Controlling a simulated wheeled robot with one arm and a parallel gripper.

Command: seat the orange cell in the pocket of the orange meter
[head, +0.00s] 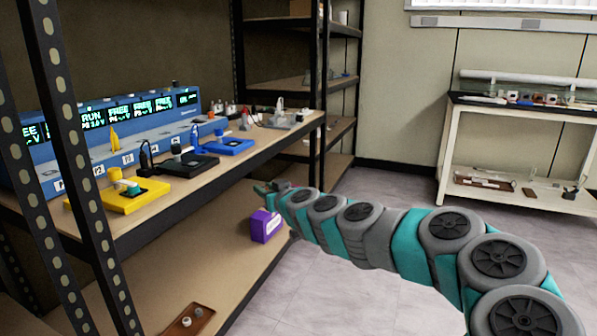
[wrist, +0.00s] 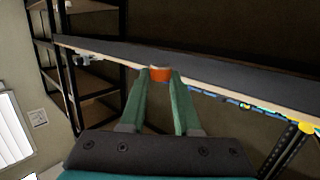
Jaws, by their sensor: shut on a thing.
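The orange cell (wrist: 160,73) is held between the two green fingertips of my gripper (wrist: 160,80) in the wrist view. It is a short orange piece with a darker top edge. In the head view my gripper (head: 268,188) is at the end of my arm, in front of the shelf's front edge and apart from it. The cell cannot be made out there. I cannot make out an orange meter in either view.
On the shelf (head: 208,180) stand a yellow meter (head: 132,198), a black meter (head: 190,165) and a blue meter (head: 232,147), before a blue display unit (head: 150,112). A purple box (head: 265,226) is on the lower shelf. Metal uprights (head: 70,140) stand at the left.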

